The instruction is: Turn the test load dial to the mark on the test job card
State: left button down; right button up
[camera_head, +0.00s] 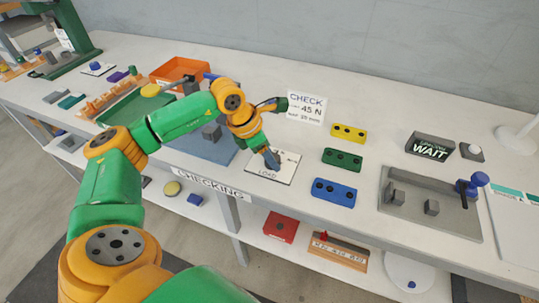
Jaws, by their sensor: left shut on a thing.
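The test load dial (271,160) is on a white plate (287,172) marked LOAD on the bench. My left gripper (270,153) is pointed down over the plate and shut on the dial. The gripper and the arm hide most of the dial, so I cannot read where it points. The test job card (306,107) stands upright behind the plate and reads CHECK and 45 N, with smaller text that is hard to read. My right gripper is not in view.
Yellow (348,133), green (342,159) and blue (334,192) blocks with holes lie right of the plate. An orange tray (180,70) is at back left.

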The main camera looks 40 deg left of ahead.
pick_arm(q)
jog(key=m, duration=0.2)
jog(key=shift+w+m+g+h, duration=0.1)
jog(key=shift+m+g+h, duration=0.3)
jog(key=m, duration=0.2)
jog(key=shift+w+m+g+h, duration=0.1)
jog(key=shift+m+g+h, duration=0.2)
jog(key=shift+g, duration=0.1)
jog(key=m+g, duration=0.1)
jog(key=m, duration=0.2)
jog(key=m+g, duration=0.1)
jog(key=m, duration=0.1)
jog(key=shift+w+a+m+h+b, duration=0.1)
jog(key=shift+m+h+b, duration=0.2)
jog(key=shift+m+b, duration=0.1)
jog(key=shift+c, duration=1.3)
grip_release()
